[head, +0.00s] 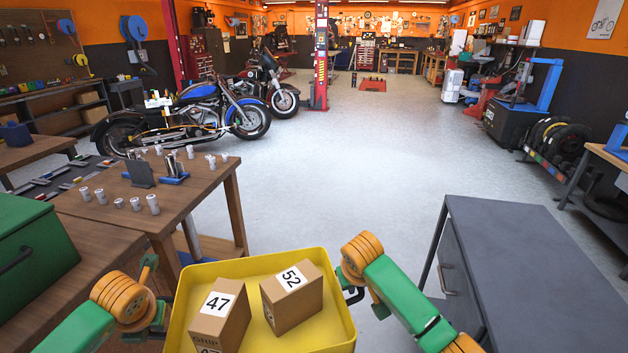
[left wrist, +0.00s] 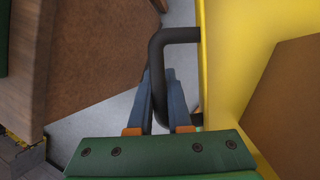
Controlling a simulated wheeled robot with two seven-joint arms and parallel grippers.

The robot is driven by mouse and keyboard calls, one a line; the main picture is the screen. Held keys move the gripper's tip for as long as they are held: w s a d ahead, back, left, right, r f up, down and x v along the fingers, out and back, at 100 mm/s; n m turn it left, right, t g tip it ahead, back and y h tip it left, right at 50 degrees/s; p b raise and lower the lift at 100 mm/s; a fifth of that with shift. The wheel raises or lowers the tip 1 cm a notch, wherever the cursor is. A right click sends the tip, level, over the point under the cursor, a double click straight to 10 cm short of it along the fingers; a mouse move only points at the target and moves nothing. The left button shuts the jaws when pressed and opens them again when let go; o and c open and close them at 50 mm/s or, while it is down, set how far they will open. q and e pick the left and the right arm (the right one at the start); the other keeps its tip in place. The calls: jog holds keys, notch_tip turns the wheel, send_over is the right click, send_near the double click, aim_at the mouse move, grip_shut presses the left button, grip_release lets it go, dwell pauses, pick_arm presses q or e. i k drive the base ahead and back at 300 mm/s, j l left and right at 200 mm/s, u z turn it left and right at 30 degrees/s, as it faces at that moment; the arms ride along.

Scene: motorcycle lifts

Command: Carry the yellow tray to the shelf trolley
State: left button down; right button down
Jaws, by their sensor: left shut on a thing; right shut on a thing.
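The yellow tray (head: 335,325) is in front of me at the bottom of the head view, with two cardboard boxes in it, one marked 47 (head: 210,322) and one marked 52 (head: 305,312). My left gripper (head: 162,318) is at the tray's left side. In the left wrist view its fingers (left wrist: 165,100) are shut on the tray's black handle (left wrist: 155,60), beside the yellow wall (left wrist: 222,70). My right gripper (head: 352,294) is shut on the handle at the tray's right side. I cannot pick out a shelf trolley with certainty.
A grey-topped cabinet (head: 530,250) stands close on the right. A wooden workbench (head: 110,205) with small metal parts and a green box (head: 35,255) are close on the left. Motorcycles (head: 195,115) stand beyond. The pale floor (head: 350,165) ahead is clear.

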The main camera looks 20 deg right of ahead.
aim_at(532, 262)
jog(key=i+z, duration=0.3)
jog(key=i, duration=0.2)
jog(key=i+z, duration=0.3)
jog(key=i, duration=0.2)
jog(key=i+j+z, duration=0.35)
jog(key=i, duration=0.15)
jog(key=i+l+z, duration=0.1)
jog(key=z, duration=0.3)
jog(key=i+z, duration=0.3)
jog(key=z, duration=0.15)
jog(key=i+z, duration=0.25)
jog(key=z, duration=0.15)
jog(key=i+j+z, duration=0.1)
jog(key=z, duration=0.3)
jog(key=i+z, duration=0.2)
jog(key=z, duration=0.2)
jog(key=i+z, duration=0.2)
jog(key=z, duration=0.25)
